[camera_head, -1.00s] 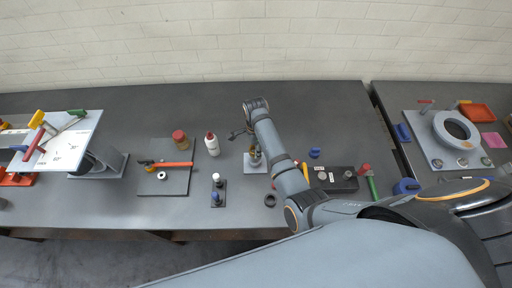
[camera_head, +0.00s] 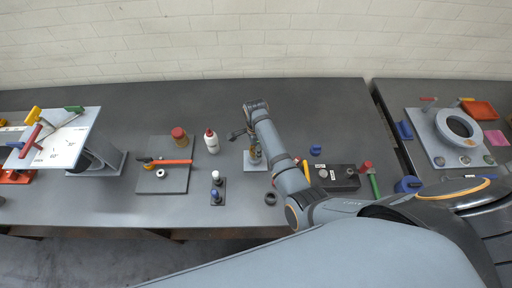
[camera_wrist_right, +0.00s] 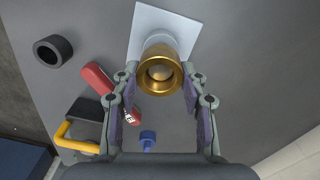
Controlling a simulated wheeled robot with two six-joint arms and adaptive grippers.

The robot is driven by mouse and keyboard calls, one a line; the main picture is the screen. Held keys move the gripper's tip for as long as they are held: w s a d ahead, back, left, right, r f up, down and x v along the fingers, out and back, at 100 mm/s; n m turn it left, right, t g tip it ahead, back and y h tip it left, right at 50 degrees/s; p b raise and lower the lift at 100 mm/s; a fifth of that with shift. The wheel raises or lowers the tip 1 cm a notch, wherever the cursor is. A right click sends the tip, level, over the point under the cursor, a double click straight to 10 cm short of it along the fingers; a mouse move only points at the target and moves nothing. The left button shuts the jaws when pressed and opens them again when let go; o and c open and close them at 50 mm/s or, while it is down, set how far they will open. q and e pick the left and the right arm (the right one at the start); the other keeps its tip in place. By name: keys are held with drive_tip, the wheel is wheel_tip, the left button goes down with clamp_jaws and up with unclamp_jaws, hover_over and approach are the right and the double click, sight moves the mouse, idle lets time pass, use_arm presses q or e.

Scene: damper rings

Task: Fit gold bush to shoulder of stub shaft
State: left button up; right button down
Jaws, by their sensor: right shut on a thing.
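The gold bush (camera_wrist_right: 158,90) is between the fingertips of my right gripper (camera_wrist_right: 160,76) in the right wrist view, and the gripper is shut on it. A round metal end of the stub shaft (camera_wrist_right: 160,72) shows inside the bush's bore. A pale, wider part of the shaft stands behind the bush on a light square plate (camera_wrist_right: 148,18). The bush hides how far it sits along the shaft. In the head view the plate (camera_head: 249,166) lies mid-table, and my right arm partly covers the shaft and bush. My left gripper is not in view.
A dark ring (camera_wrist_right: 53,51), a red-handled tool (camera_wrist_right: 97,78) and a blue item (camera_wrist_right: 147,140) lie near the plate. In the head view, a white bottle (camera_head: 211,141) and a dark board (camera_head: 164,181) stand to the left, and a black block (camera_head: 338,177) to the right.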

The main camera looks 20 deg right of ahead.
drive_tip(key=shift+f+b, duration=0.8)
drive_tip(key=shift+f, duration=0.6)
drive_tip(key=shift+f, duration=0.3)
drive_tip(key=c, duration=0.6)
unclamp_jaws()
drive_tip(key=shift+c, duration=0.2)
drive_tip(key=shift+r, duration=0.35)
wheel_tip(320, 180, up, 7)
drive_tip(key=shift+f, duration=0.1)
